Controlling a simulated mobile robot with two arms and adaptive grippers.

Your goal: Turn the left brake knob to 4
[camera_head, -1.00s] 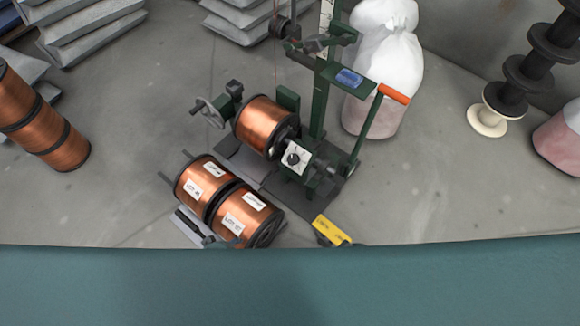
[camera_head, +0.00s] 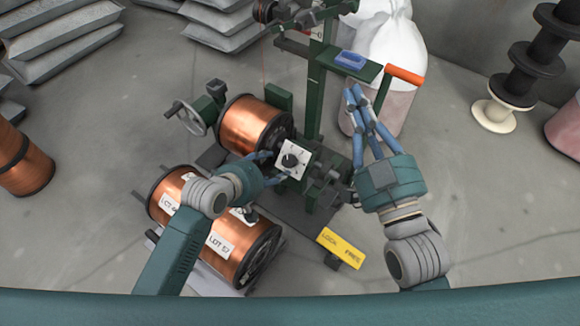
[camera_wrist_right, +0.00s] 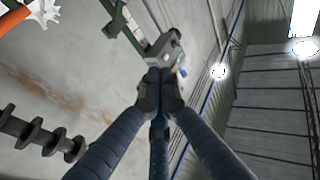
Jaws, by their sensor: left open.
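One brake knob shows, a black round knob (camera_head: 290,160) on a white square dial plate (camera_head: 301,152) with small marks. The plate faces up on the green winding stand, right of the mounted copper spool (camera_head: 249,127). The dial marks are too small to read surely. My left gripper (camera_head: 273,167) is open, with its blue fingers just left of the dial plate; I cannot tell whether they touch it. My right gripper (camera_head: 355,94) is raised right of the stand, its fingertips together and empty. Its closed fingers also show in the right wrist view (camera_wrist_right: 160,85).
A yellow lock/free label (camera_head: 340,248) sits at the stand's front. An orange-handled lever (camera_head: 404,75) stands near my right gripper. A hand crank (camera_head: 190,118) is on the left.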

